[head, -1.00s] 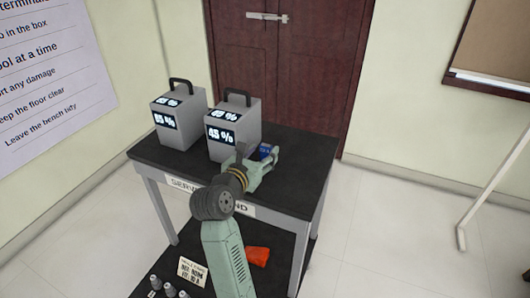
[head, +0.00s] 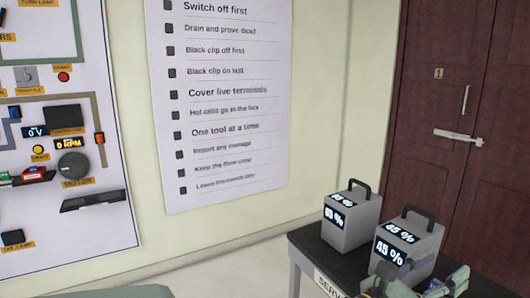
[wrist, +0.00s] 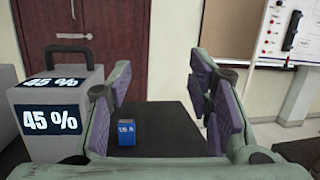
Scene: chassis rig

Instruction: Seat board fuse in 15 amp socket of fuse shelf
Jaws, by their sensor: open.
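A small blue block with white lettering that looks like 15 A, the board fuse (wrist: 126,132), stands upright on the black stand top in the wrist view. My gripper (wrist: 160,90) is open, its purple-padded fingers spread wide on either side. The fuse shows between the fingers, nearer the left one, and nothing is gripped. In the head view my gripper (head: 435,283) is partly cut off at the lower right, and the fuse is not clear there. A small ledge with red and green pieces (head: 30,177) shows on the wall board at far left; I cannot tell whether it is the fuse shelf.
The 45 % box (wrist: 60,115) is close left of my gripper in the wrist view. The stand top (wrist: 170,118) around the fuse is mostly clear.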

